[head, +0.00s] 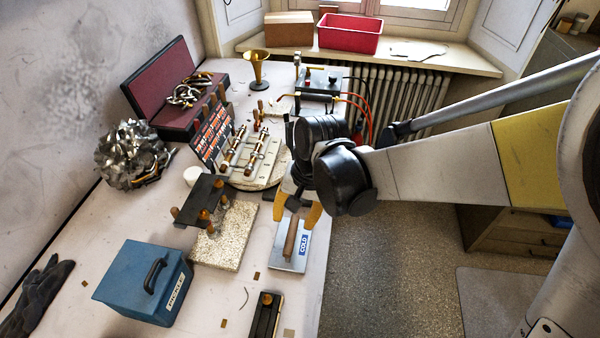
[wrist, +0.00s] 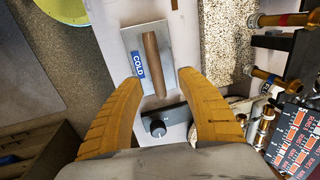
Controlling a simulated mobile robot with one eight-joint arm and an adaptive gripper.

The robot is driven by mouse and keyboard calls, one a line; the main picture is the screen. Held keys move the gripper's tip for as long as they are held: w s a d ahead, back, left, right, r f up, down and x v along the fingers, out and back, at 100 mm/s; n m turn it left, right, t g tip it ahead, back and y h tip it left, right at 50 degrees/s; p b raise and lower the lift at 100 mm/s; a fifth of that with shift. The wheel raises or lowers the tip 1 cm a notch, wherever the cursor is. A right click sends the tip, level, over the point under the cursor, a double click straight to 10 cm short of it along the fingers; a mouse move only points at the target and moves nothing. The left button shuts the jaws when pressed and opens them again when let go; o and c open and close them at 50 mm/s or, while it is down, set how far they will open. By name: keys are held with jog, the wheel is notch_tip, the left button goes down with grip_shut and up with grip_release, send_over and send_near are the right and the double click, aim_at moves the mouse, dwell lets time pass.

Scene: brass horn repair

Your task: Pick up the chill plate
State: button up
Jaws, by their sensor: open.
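The chill plate (head: 285,255) is a flat grey metal plate with a brown wooden handle (head: 291,238) and a blue "COLD" label. It lies near the right edge of the workbench in the head view. My gripper (head: 298,215) is open above its far end, with two orange-brown fingers spread. In the wrist view, the chill plate (wrist: 174,48) shows ahead of the fingers, its handle (wrist: 154,64) between the lines of the two fingertips. My gripper (wrist: 160,75) holds nothing there. A dark block with a round knob (wrist: 157,127) shows between the fingers.
A speckled slab (head: 224,238) and a dark rack with wooden knobs (head: 205,197) stand left of the plate. A blue box (head: 145,283) sits at front left. A dark narrow tray (head: 264,314) lies nearer the front. The bench edge drops to the floor on the right.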

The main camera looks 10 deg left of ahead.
aim_at(292, 231)
jog(key=f+b, duration=0.1)
jog(key=f, duration=0.1)
jog(key=f+b, duration=0.1)
jog(key=f, duration=0.1)
jog(key=f+b, duration=0.1)
jog(key=f, duration=0.2)
jog(key=shift+s+a+f, duration=0.1)
jog(key=shift+s+a, duration=0.05)
jog(key=shift+a, duration=0.2)
jog(key=shift+c, duration=0.5)
grip_shut()
